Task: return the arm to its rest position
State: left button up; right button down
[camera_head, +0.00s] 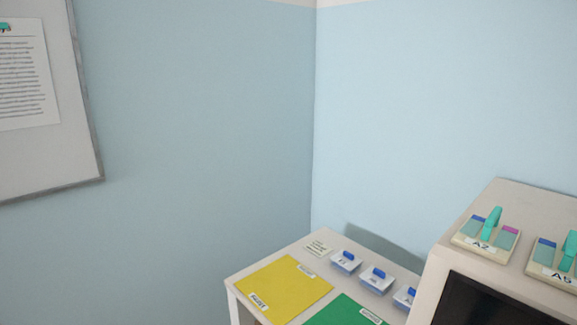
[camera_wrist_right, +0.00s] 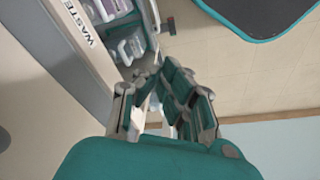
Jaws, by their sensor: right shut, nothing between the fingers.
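My right gripper (camera_wrist_right: 160,70) shows in the right wrist view, with its teal and grey fingers drawn together. It is shut and holds nothing. It hangs over a pale floor, beside a unit with a label reading WASTE (camera_wrist_right: 75,22). Neither of my arms shows in the head view. My left gripper is in neither view.
In the head view, a corner table holds a yellow mat (camera_head: 285,288), a green mat (camera_head: 340,314) and blue-handled items (camera_head: 345,262). In the wrist view, clear containers (camera_wrist_right: 128,46) and a teal-edged dark panel (camera_wrist_right: 258,15) appear.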

jog(key=s+d+f+g, duration=0.1)
jog(key=s+d+f, duration=0.2)
jog(key=s+f, duration=1.4)
jog(key=shift+s+f, duration=0.2)
jog(key=shift+f, duration=0.35)
jog(key=shift+s, duration=0.1)
